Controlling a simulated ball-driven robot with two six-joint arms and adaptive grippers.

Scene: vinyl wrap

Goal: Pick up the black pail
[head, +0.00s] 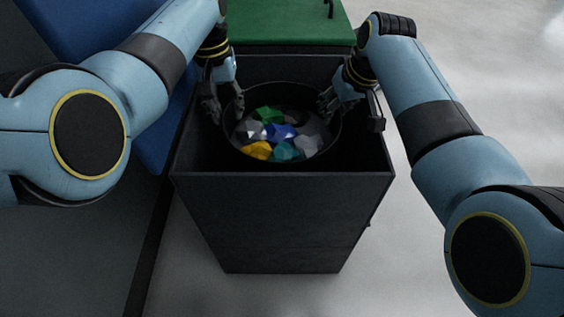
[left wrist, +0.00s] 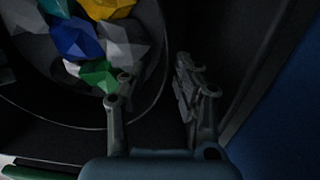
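The black pail (head: 292,96) is round and holds several faceted pieces in green, blue, yellow, teal, grey and white. It sits inside a tall dark box, and its lower part is hidden. My left gripper (head: 225,105) is open at the pail's left rim. In the left wrist view, the fingers of my left gripper (left wrist: 155,92) are spread, one over the inside of the pail (left wrist: 55,108) and one outside its wall. My right gripper (head: 350,107) is open at the right rim, its fingers apart on either side of it. I cannot tell whether any finger touches the pail.
The dark box (head: 280,220) surrounds the pail with walls close to both grippers. A green surface (head: 285,22) lies behind it. A blue panel (head: 95,22) stands at the left. Pale floor (head: 490,85) is clear on the right.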

